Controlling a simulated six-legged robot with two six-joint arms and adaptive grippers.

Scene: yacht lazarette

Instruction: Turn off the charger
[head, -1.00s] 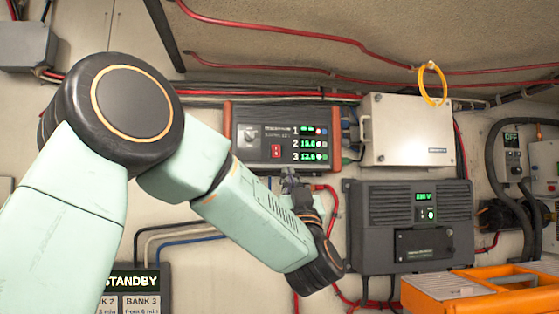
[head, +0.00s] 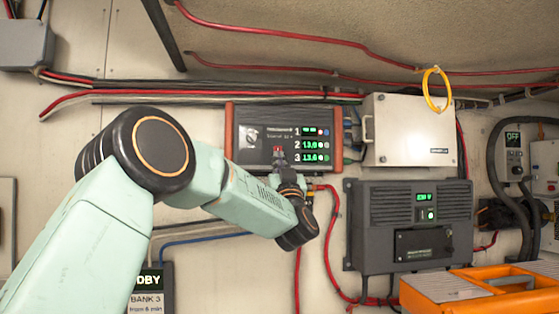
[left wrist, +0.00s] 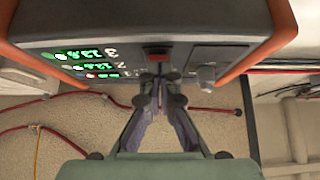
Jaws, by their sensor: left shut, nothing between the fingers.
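A dark box with orange side rails (head: 228,130), which looks like the charger, is fixed to the wall. Its face has a grey knob (head: 249,134), numbered rows 1 to 3 with lit green digits, and a small red switch (head: 278,149). My left gripper (head: 281,162) is shut and empty, its tips at the lower edge of the switch. In the left wrist view the gripper (left wrist: 158,73) points at the box's face, just beneath the red switch (left wrist: 158,50). I cannot tell whether the tips touch the switch. My right gripper is not in view.
A grey unit with a green display (head: 410,215) and a pale box (head: 408,130) are on the wall to the right. Red cables (head: 330,250) hang below. An orange case (head: 480,285) stands at lower right. A standby panel (head: 150,290) is partly behind my left arm.

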